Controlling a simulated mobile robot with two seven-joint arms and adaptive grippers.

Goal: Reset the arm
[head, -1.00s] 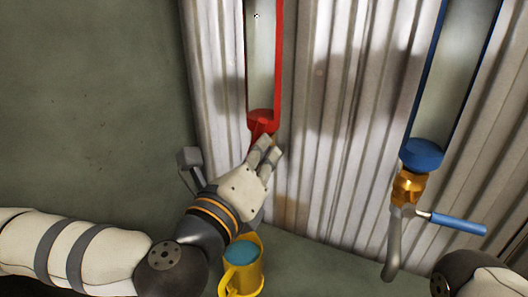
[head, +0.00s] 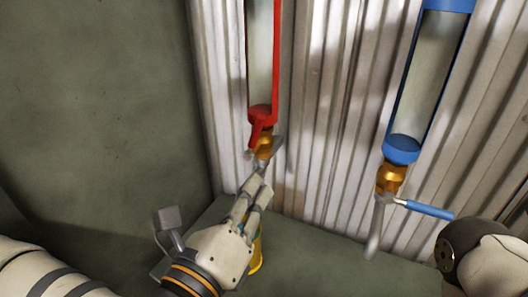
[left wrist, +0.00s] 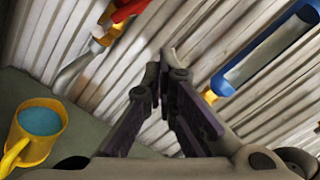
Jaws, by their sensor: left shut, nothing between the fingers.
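My left gripper (head: 257,186) is shut and empty. It is just below the brass valve (head: 264,146) under the red-framed tube (head: 262,60), and its fingertips overlap the grey spout area in the picture; I cannot tell whether they touch. The red handle (head: 257,132) hangs down beside the valve. In the left wrist view the closed fingers (left wrist: 160,72) stand apart from the red handle (left wrist: 128,9). A yellow mug (left wrist: 38,148) with blue contents stands at left there; in the head view it is mostly hidden behind my gripper.
A second tube with a blue frame (head: 403,150), brass valve (head: 390,178), blue handle (head: 428,209) and grey spout hangs at right. Corrugated metal wall (head: 320,120) stands behind both. The dark green floor (head: 330,265) right of the mug is clear. My right arm shows at the right edge.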

